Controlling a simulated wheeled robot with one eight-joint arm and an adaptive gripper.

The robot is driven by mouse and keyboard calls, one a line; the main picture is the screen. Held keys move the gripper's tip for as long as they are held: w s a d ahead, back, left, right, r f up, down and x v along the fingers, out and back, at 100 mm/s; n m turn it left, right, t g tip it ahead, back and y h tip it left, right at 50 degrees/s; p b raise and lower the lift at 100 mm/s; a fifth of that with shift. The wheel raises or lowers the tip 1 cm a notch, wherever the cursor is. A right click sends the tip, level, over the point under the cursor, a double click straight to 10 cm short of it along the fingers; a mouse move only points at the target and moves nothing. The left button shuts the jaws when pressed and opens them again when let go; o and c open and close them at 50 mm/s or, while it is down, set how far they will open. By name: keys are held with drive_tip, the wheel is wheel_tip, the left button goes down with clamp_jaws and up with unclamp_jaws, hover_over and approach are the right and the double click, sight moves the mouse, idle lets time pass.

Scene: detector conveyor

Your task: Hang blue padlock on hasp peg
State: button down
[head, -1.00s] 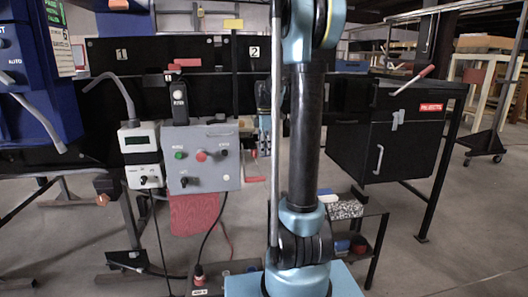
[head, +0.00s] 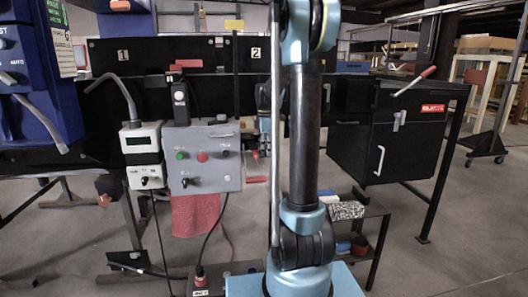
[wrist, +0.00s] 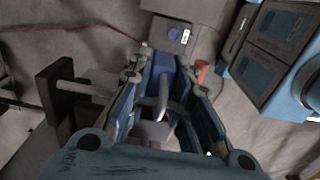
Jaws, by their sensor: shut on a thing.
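My gripper (wrist: 164,100) is shut on the blue padlock (wrist: 163,68), which sits between its two fingers in the wrist view. A grey curved part, which looks like the shackle, lies along the padlock toward the camera. In the head view my gripper (head: 264,125) is small and partly hidden behind my arm, just right of the grey control box (head: 226,176). The padlock cannot be made out there. I cannot pick out the hasp peg for certain in either view.
A white meter box (head: 142,158) stands left of the control box. A red cloth (head: 195,216) hangs below. A black cabinet (head: 362,152) and a small shelf cart (head: 374,210) stand to the right. In the wrist view a dark block with a grey bar (wrist: 78,88) lies left of the fingers.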

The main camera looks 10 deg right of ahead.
drive_tip(key=c, duration=1.4)
unclamp_jaws()
drive_tip(key=shift+o, duration=0.2)
drive_tip(key=shift+r, duration=0.15)
wheel_tip(320, 180, up, 11)
drive_tip(key=shift+r, duration=0.15)
drive_tip(key=shift+s+r, duration=0.1)
drive_tip(key=s+f+m+t, duration=0.1)
drive_tip(key=s+f+m, duration=0.3)
drive_tip(key=s, duration=0.5)
drive_tip(key=s+f+m, duration=0.4)
drive_tip(key=s, duration=0.5)
drive_tip(key=s+f+m+t, duration=0.1)
drive_tip(key=s+f+m, duration=0.3)
drive_tip(key=s, duration=0.6)
drive_tip(key=s+f+m, duration=0.5)
drive_tip(key=s+f, duration=0.3)
drive_tip(key=f, duration=0.1)
drive_tip(key=shift+a+f+m, duration=0.15)
drive_tip(key=shift+f+m, duration=0.2)
drive_tip(key=shift+m, duration=0.05)
